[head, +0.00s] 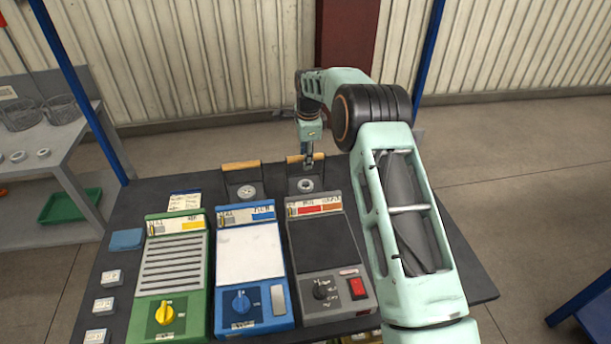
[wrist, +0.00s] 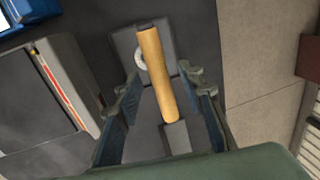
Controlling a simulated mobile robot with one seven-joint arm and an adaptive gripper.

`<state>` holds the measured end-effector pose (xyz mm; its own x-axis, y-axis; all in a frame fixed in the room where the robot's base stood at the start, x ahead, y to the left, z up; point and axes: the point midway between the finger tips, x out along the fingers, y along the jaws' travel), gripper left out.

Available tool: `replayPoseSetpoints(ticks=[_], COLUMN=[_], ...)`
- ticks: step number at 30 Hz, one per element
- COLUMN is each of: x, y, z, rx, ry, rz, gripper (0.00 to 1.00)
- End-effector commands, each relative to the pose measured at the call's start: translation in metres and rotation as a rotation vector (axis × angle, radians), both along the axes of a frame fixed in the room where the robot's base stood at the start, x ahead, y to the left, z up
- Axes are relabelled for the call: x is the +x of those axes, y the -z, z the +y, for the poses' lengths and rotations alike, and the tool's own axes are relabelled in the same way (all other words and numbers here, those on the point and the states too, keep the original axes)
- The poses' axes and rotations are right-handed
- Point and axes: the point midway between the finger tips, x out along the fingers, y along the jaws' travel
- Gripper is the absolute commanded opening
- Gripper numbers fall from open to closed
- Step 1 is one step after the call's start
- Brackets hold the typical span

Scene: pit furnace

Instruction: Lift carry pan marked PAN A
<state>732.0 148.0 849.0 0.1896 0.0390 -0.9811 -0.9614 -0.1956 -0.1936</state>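Two dark carry pans with wooden bar handles stand at the back of the dark bench: a left pan (head: 243,190) and a right pan (head: 301,187). Each has a pale ring-shaped part in it. I cannot read a PAN A mark on either. My gripper (head: 308,161) points down at the right pan's handle (head: 292,159). In the wrist view the wooden handle (wrist: 157,80) lies between my open fingers (wrist: 160,95), with a gap on both sides. The pale ring (wrist: 140,60) is partly hidden by the handle.
In front of the pans stand a green unit (head: 172,268), a blue unit (head: 250,262) and a grey unit (head: 328,250) with a red switch. Small labelled blocks (head: 103,306) and a blue pad (head: 126,239) lie at left. A side shelf (head: 50,150) stands further left.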

Motion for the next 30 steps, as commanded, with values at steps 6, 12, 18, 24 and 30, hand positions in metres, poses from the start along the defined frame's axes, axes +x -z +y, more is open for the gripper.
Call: replayPoseSetpoints(ticks=[6, 12, 18, 24, 30], x=[0.0040, 0.0038, 0.0037, 0.0038, 0.0047], y=[0.0140, 0.0140, 0.0139, 0.0136, 0.0120], z=[0.0000, 0.0000, -0.0001, 0.0000, 0.0001], rx=[0.001, 0.001, 0.001, 0.001, 0.001], ry=[0.001, 0.001, 0.001, 0.001, 0.001], rz=[-0.003, -0.002, -0.002, -0.003, -0.006], gripper=[0.36, 0.27, 0.05, 0.00, 0.00])
